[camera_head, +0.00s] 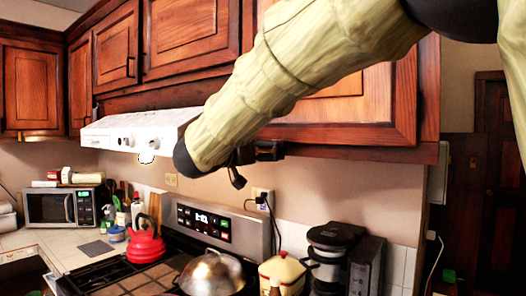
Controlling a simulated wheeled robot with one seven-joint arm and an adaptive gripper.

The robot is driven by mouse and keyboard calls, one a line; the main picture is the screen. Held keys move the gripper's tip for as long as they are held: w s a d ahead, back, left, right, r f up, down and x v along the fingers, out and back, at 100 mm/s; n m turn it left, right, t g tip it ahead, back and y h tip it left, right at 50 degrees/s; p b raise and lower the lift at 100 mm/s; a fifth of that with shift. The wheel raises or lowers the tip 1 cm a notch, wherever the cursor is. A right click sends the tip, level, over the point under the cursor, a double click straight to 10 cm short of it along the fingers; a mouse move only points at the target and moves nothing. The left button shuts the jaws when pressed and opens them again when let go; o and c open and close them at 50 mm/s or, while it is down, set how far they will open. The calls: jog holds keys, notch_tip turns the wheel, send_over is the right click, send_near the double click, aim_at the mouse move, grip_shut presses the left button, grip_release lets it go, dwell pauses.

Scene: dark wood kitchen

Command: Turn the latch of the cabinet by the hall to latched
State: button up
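The wall cabinet nearest the doorway on the right (405,100) is dark reddish wood with a panelled door that looks closed. My pale-sleeved arm crosses in front of it and hides much of the door. No latch can be made out on the visible part. My gripper (238,172) shows only partly, as small dark parts behind the arm's dark rounded end, below the cabinet's lower edge. Its fingers are too hidden to tell whether they are open or shut. A small black piece (269,151) sits beside it at the cabinet's underside; I cannot tell what it is.
A white range hood (130,130) is left of my arm. Below are a stove with a red kettle (146,243), a metal domed lid (212,272), a yellow canister (283,270) and a black coffee maker (330,258). A dark door (497,190) stands at far right.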

jog(key=shift+w, duration=0.1)
jog(key=c, duration=0.9)
jog(key=shift+c, duration=0.2)
jog(key=shift+m+b, duration=0.3)
jog(key=shift+m, duration=0.1)
jog(key=shift+s+d+r+m+b, duration=0.2)
jog(key=shift+d+r+m+b, duration=0.1)
jog(key=shift+m+b, duration=2.4)
jog(key=shift+s+d+r+m+b, duration=0.25)
jog(key=shift+d+m+b, duration=0.1)
jog(key=shift+m+b, duration=2.3)
jog(key=shift+s+d+r+m+b, duration=0.2)
jog(key=shift+d+r+m+b, duration=0.1)
jog(key=shift+m+b, duration=2.4)
jog(key=shift+m+p, duration=0.3)
jog(key=shift+m, duration=0.35)
jog(key=o, duration=1)
